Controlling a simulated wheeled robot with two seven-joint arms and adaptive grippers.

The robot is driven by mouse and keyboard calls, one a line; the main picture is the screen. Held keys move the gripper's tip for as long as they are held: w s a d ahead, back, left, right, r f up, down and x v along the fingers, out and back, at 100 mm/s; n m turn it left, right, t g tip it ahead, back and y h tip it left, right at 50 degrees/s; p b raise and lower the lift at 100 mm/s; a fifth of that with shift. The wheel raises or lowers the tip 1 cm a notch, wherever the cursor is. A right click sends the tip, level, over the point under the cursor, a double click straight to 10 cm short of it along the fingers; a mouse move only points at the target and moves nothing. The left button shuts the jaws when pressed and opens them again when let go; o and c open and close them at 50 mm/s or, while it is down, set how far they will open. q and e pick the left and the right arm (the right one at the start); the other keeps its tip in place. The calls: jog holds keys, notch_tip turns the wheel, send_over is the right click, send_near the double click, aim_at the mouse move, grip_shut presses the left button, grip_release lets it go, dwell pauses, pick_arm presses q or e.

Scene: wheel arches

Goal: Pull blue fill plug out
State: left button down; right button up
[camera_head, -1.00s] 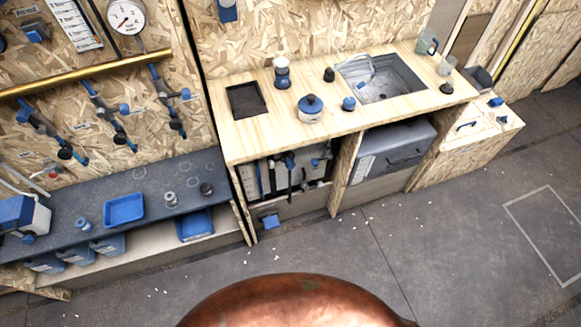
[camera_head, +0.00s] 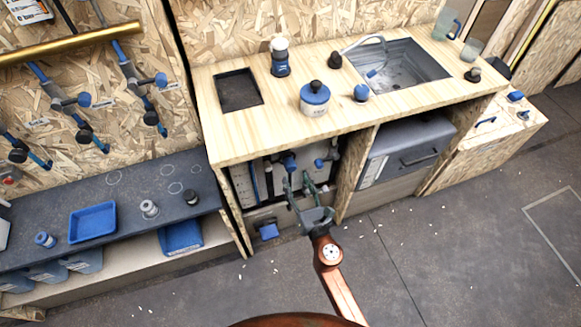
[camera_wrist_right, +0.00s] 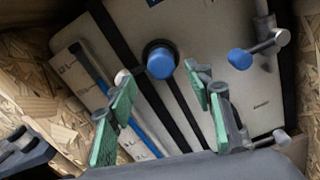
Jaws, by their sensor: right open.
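The blue fill plug (camera_head: 290,163) sits on the front of a pale tank panel inside the open left bay under the wooden counter. In the right wrist view the plug (camera_wrist_right: 161,63) shows as a round blue cap in a black collar. My right gripper (camera_head: 297,181) is open and empty, in front of the bay and just below the plug. In the wrist view its green-padded fingers (camera_wrist_right: 160,92) stand apart, one to each side of the plug's line, with the plug beyond the tips. My left gripper is not in view.
A valve with a blue knob (camera_wrist_right: 240,58) is on the panel right of the plug. A blue-marked sight tube (camera_wrist_right: 118,100) runs along its left. Wooden bay walls (camera_wrist_right: 30,95) are close by. The counter (camera_head: 215,130) overhangs the bay.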

aim_at(292, 170)
jog(key=x, duration=0.6)
jog(key=shift+w+a+f+b, duration=0.1)
jog(key=shift+w+b, duration=0.2)
jog(key=shift+w, duration=0.1)
jog(key=shift+c, duration=0.4)
grip_shut()
jog(key=shift+s, duration=0.1)
